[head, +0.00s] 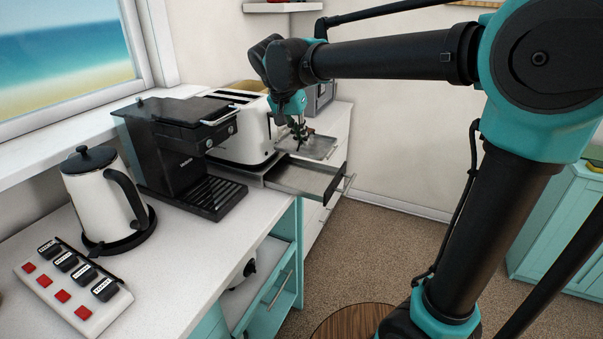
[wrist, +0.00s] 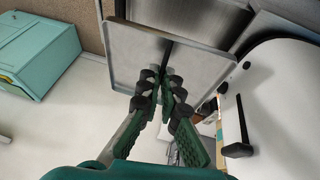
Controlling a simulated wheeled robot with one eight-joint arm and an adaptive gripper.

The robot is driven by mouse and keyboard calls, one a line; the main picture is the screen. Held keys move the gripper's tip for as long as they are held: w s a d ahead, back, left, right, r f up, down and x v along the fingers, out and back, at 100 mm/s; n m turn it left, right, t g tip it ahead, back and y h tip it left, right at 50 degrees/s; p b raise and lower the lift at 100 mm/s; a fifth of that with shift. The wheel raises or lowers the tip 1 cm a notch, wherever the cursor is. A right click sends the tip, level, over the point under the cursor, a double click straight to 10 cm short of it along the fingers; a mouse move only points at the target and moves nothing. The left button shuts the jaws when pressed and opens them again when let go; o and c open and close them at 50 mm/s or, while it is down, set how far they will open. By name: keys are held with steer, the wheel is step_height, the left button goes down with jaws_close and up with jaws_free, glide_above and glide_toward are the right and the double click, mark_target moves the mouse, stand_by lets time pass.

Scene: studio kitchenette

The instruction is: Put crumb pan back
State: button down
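The crumb pan (head: 320,147) is a thin, square grey metal tray with a low rim. In the head view it is beside the front of the white toaster (head: 240,135), above an open metal drawer (head: 300,177). In the wrist view the pan (wrist: 135,50) lies just beyond my fingertips, skewed to the drawer (wrist: 205,18). My gripper (head: 299,130) is shut on the pan's near edge, its fingers (wrist: 161,82) close together there. They hide the exact grip. The toaster (wrist: 280,95) is at the right of the wrist view. Its crumb slot is not clearly visible.
A black coffee machine (head: 180,150) stands left of the toaster, with a white kettle (head: 100,195) and a red-button switch panel (head: 72,285) nearer. A grey appliance (head: 319,98) is behind my gripper.

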mark_target(293, 151)
step_height(293, 151, down, 12)
steer(key=shift+r, duration=0.2)
steer(key=shift+f, duration=0.1)
stand_by(0.3)
steer(key=c, duration=1.7)
jaws_free()
steer(key=v, duration=1.2)
